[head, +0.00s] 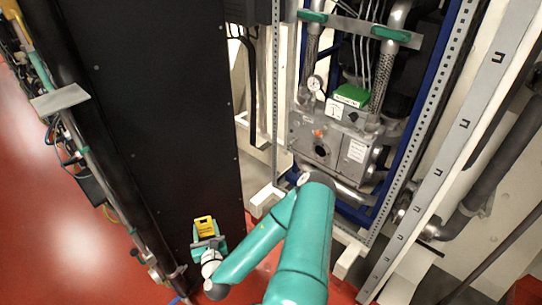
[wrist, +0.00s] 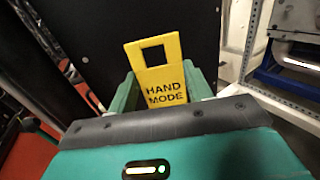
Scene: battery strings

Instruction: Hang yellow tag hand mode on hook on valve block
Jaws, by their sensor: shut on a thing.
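The yellow tag (wrist: 164,76) reads "HAND MODE" and has a square hole near its top. My gripper (head: 207,243) is shut on the tag (head: 205,224), which stands up out of the jaws with its hole end away from the wrist. In the head view the gripper is low, in front of the black cabinet. The valve block (head: 325,140) is a grey metal block inside the frame to the upper right, well apart from the tag. A small orange-red part (head: 319,133) shows on its face. I cannot make out the hook.
A tall black cabinet (head: 160,100) stands left of the valve block frame. A perforated upright (head: 275,90) lies between them. A gauge (head: 314,83), a green box (head: 352,95) and braided hoses (head: 383,75) sit above the block. Pipes (head: 480,180) run at the right.

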